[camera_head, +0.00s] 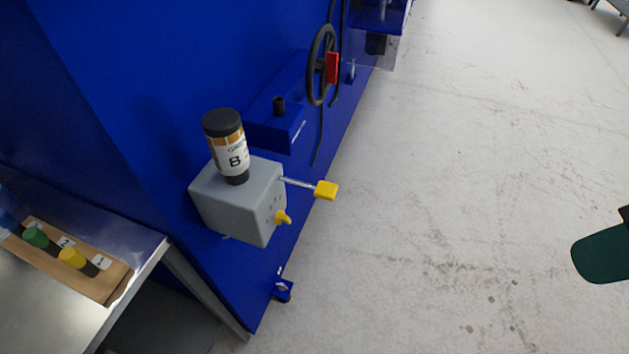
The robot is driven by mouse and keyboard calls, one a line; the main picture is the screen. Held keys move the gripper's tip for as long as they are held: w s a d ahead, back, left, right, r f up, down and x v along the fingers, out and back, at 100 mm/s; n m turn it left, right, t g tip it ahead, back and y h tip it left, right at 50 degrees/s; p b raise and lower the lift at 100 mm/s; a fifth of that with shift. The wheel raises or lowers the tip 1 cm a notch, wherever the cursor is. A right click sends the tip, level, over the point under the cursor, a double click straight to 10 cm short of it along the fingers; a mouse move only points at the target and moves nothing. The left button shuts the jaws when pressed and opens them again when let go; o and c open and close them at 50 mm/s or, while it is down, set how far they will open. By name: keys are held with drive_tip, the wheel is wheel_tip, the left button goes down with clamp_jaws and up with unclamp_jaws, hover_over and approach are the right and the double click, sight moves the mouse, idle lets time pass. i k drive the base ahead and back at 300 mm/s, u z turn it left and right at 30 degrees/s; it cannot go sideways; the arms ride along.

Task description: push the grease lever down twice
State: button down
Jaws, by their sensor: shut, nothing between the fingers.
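The grease lever is a thin metal rod with a yellow block handle (326,190) at its end. It sticks out to the right from the upper edge of a grey box (235,207) on the side of a blue machine, sloping slightly down in the picture. A bottle (229,147) with a dark cap and a label marked B stands upright on the box. A small yellow knob (283,217) sits on the box's face below the lever. Nothing touches the lever handle. I cannot make out my gripper in this view.
A dark green rounded shape (603,253) shows at the right edge; I cannot tell what it is. A black handwheel (321,66) with a red part is behind the box. A metal table (50,312) with a numbered rack is at left. The pale floor (450,200) is open.

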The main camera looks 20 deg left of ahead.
sight(328, 191)
drive_tip(key=k, duration=1.35)
drive_tip(key=u, duration=0.45)
drive_tip(key=i, duration=0.9)
drive_tip(key=u, duration=0.85)
